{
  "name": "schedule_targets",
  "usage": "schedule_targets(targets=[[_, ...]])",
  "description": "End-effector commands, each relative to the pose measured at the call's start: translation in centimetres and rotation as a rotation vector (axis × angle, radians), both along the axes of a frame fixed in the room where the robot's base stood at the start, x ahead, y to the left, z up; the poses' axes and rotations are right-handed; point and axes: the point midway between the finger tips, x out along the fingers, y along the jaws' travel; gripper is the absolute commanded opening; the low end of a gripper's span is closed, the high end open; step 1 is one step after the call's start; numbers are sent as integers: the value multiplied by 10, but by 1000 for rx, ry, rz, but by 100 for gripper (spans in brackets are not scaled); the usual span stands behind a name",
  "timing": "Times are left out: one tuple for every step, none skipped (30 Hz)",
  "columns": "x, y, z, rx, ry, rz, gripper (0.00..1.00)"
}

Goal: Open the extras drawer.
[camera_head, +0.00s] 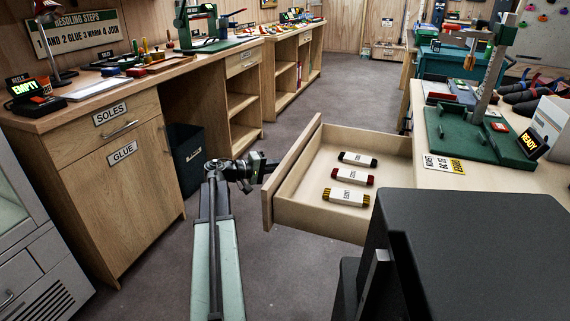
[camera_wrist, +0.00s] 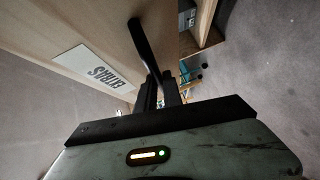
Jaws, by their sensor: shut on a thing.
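The extras drawer (camera_head: 296,208) stands well out of the wooden bench on the right in the head view. My gripper (camera_head: 264,172) is at the outer side of the drawer front in the head view. In the wrist view the drawer front (camera_wrist: 100,38) carries a label reading EXTRAS (camera_wrist: 91,69), upside down. A dark bar handle (camera_wrist: 143,45) runs down to my gripper's fingers (camera_wrist: 160,90), which are shut on it. The exact contact is partly hidden.
A wooden cabinet (camera_head: 120,165) labelled SOLES and GLUE stands to the left, with a dark bin (camera_head: 189,158) beside it. Grey floor (camera_head: 318,90) lies open behind and left of the drawer. A green press (camera_head: 480,130) stands on the right bench top.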

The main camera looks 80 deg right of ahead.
Motion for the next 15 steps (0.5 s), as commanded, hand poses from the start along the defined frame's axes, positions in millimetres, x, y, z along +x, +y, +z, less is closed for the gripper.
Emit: schedule_targets(targets=[[-2, 0, -3, 2, -8, -3, 0], [-3, -1, -3, 2, -8, -4, 0], [-4, -1, -3, 2, -8, -5, 14], [-4, -1, -2, 1, -7, -5, 20], [-5, -1, -2, 1, -7, -5, 20], [-5, -1, -2, 1, -6, -6, 20], [-5, -2, -2, 1, -6, -7, 20], [-6, -2, -2, 1, -5, -7, 20], [-6, -2, -2, 1, -5, -7, 20], [-6, -2, -1, 1, -5, -7, 20], [-6, -2, -1, 1, -4, -7, 20], [-6, -2, -1, 1, -4, -6, 20], [-5, -1, -1, 1, -4, -6, 20], [-3, 0, 0, 1, -4, -6, 20], [0, 2, 1, 1, -4, -5, 20]])
